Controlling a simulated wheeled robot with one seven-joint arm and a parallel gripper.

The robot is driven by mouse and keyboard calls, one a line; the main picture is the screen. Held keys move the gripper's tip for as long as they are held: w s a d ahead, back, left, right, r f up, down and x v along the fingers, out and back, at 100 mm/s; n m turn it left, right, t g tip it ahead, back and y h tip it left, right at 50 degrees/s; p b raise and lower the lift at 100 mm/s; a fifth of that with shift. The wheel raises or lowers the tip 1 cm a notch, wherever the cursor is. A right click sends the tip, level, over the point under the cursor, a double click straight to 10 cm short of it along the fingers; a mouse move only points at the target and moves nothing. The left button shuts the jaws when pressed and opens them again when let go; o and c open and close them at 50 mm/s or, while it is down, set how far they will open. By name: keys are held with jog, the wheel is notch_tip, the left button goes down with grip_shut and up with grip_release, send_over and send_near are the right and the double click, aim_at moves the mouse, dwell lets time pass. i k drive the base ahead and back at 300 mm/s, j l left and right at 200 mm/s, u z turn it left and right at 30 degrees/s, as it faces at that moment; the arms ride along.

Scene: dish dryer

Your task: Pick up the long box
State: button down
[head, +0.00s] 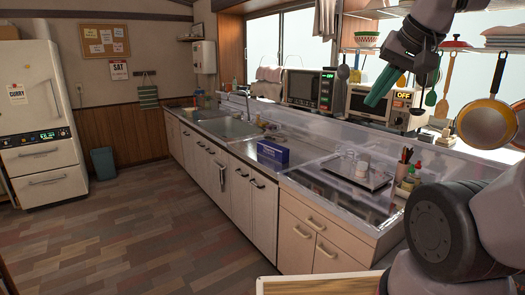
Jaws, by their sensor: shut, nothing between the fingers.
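A long blue box (273,152) lies on the counter, at the near end of the steel worktop and left of the clear-walled cooktop area. My gripper (376,93) is at the upper right, with green fingers pointing down and to the left. The fingers are shut and empty. In the picture the gripper is above and to the right of the box, well apart from it.
Clear panels (330,135) stand around the cooktop beside the box. A microwave (310,90) and a toaster oven (380,103) stand behind. Pans and utensils hang at right, including a yellow pan (486,124). The sink (228,128) is farther left. The floor (130,225) is open.

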aim_at(277, 153)
jog(key=i+j, duration=0.9)
jog(key=i, duration=0.15)
jog(key=i+j+z, duration=0.15)
jog(key=i+j, duration=0.75)
jog(key=i, duration=0.15)
